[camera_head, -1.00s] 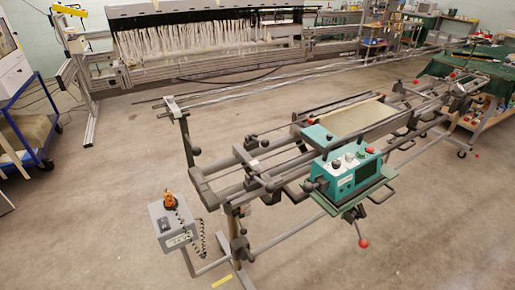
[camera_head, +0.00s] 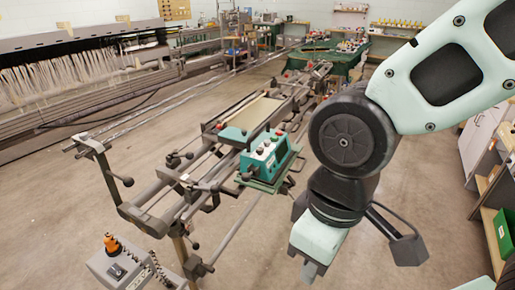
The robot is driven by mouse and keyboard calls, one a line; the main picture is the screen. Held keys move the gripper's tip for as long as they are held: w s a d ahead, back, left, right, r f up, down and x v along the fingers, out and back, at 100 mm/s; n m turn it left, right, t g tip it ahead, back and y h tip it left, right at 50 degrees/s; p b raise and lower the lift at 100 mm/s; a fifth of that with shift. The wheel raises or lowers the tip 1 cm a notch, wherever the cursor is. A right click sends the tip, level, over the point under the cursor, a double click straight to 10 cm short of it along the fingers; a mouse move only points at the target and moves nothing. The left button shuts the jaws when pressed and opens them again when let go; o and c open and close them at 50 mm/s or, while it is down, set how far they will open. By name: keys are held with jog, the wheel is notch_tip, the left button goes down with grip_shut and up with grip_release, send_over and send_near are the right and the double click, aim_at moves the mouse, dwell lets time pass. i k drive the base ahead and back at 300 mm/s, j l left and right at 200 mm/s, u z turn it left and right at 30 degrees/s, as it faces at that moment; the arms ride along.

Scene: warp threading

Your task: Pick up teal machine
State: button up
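The teal machine (camera_head: 266,158) is a box with knobs on its top and sides. It sits on a small green platform on the grey rail frame, near the middle of the head view. My arm reaches in from the upper right, and its end, with my gripper (camera_head: 311,270), hangs pointing down, to the right of and nearer than the machine. It looks apart from the machine. The fingers are small and partly hidden, so I cannot tell whether they are open. I see nothing held.
The long rail frame (camera_head: 150,209) runs diagonally, with protruding rods and knobs around the machine. A grey control box (camera_head: 128,268) with an orange item stands at the lower left. Shelves and cabinets (camera_head: 482,140) stand at the right. Bare floor (camera_head: 60,215) lies at the left.

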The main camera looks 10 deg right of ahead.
aim_at(271, 165)
jog(key=z, duration=3)
jog(key=u, duration=1.4)
jog(key=j+u, duration=0.2)
jog(key=u, duration=0.2)
jog(key=i+j+u, duration=0.1)
jog(key=u, duration=0.3)
jog(key=i+j+u, duration=0.15)
jog(key=u, duration=0.25)
jog(key=i+j+u, duration=0.1)
jog(key=u, duration=0.3)
jog(key=i+j, duration=0.4)
jog(key=i, duration=0.2)
